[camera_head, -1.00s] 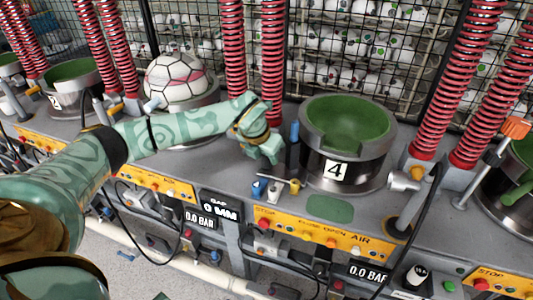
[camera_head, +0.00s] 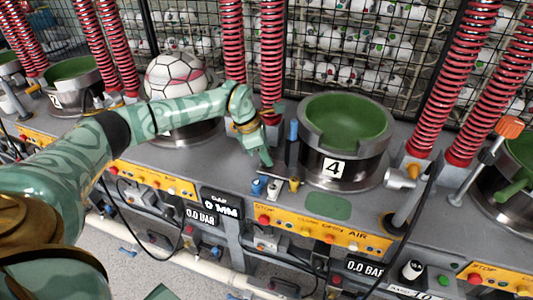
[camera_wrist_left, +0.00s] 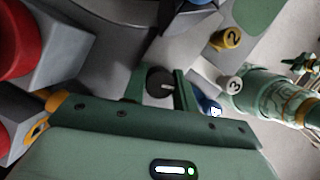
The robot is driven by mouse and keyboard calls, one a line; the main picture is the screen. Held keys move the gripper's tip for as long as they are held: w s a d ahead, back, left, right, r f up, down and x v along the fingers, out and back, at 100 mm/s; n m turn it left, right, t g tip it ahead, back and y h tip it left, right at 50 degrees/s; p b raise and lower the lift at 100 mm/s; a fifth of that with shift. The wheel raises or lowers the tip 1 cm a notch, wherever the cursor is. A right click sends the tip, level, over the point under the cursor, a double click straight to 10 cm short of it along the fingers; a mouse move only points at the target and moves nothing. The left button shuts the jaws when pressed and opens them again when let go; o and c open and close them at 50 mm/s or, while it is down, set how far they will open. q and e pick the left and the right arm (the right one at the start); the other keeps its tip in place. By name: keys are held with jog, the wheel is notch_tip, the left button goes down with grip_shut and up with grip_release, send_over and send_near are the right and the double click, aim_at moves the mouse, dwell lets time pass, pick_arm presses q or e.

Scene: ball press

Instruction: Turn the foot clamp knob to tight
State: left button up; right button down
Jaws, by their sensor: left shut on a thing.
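The knob (camera_wrist_left: 160,83) shows in the left wrist view as a dark round disc with a short white pointer line. It sits between the two green fingers of my left gripper (camera_wrist_left: 159,88), which is shut on it. In the head view my left gripper (camera_head: 264,155) reaches down to the bench just left of the blue-handled post (camera_head: 294,131) and press station 4 (camera_head: 336,168); the knob is hidden there behind the fingers. I cannot make out any markings around the knob. My right gripper does not show clearly in either view.
Three small caps stand in front of my gripper: blue (camera_head: 258,187), white (camera_head: 273,190) and yellow (camera_head: 294,185). Red springs (camera_head: 272,60) rise close behind. A ball (camera_head: 178,78) sits in the left station. The yellow control panel (camera_head: 325,236) runs along the front.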

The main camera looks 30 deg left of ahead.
pick_arm(q)
jog(key=shift+m+g+h+b, duration=0.3)
jog(key=shift+m+g+b, duration=0.4)
jog(key=shift+m, duration=1.4)
jog(key=o, duration=1)
jog(key=shift+c, duration=0.2)
jog(key=shift+r, duration=0.1)
jog(key=p+v, duration=0.2)
jog(key=v, duration=1.4)
jog(key=shift+w+a, duration=0.15)
jog(key=shift+a, duration=0.1)
